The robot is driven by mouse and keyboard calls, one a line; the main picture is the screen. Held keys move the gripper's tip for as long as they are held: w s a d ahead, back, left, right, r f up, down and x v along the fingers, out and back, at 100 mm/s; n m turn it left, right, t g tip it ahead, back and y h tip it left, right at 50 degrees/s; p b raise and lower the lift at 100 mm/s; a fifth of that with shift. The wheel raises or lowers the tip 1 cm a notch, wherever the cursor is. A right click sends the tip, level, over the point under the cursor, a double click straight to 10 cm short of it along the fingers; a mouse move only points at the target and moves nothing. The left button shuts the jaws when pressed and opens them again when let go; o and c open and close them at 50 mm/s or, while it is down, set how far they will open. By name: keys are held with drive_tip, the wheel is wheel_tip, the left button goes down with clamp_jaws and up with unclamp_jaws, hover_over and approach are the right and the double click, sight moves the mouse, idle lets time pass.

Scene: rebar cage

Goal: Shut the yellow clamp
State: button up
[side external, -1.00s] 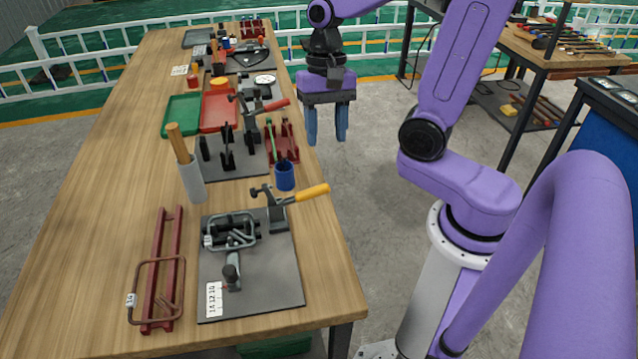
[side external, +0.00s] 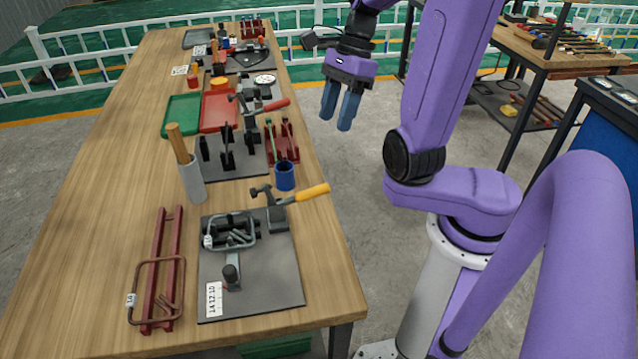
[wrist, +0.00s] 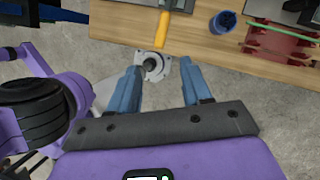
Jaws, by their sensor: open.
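The yellow clamp (side external: 298,197) is a toggle clamp on a dark plate (side external: 262,284) at the near right of the bench. Its yellow handle sticks out to the right, over the bench edge, and slopes slightly upward. The handle also shows in the wrist view (wrist: 161,30), at the top middle. A bent wire rebar piece (side external: 230,231) lies in the fixture on the plate. My gripper (side external: 340,107) is open and empty, beyond the bench's right edge and above the floor, apart from the clamp. Its two blue fingers (wrist: 160,90) point toward the bench in the wrist view.
A blue cup (side external: 284,176) stands just behind the clamp, and it shows in the wrist view (wrist: 223,22). A red-handled clamp (side external: 268,106), a red rack (side external: 282,146) and a grey holder with a wooden handle (side external: 190,178) stand nearby.

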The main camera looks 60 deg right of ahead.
sight(319, 186)
drive_tip(key=a+f+m, duration=0.1)
drive_tip(key=f, duration=0.4)
drive_tip(key=a+f+m+t, duration=0.1)
drive_tip(key=a+f+m, duration=0.1)
drive_tip(key=f, duration=0.3)
drive_tip(key=a+f+m, duration=0.2)
drive_tip(key=f, duration=0.3)
drive_tip(key=shift+w+a, duration=0.15)
drive_tip(key=shift+w, duration=0.2)
idle(0.4)
clamp_jaws()
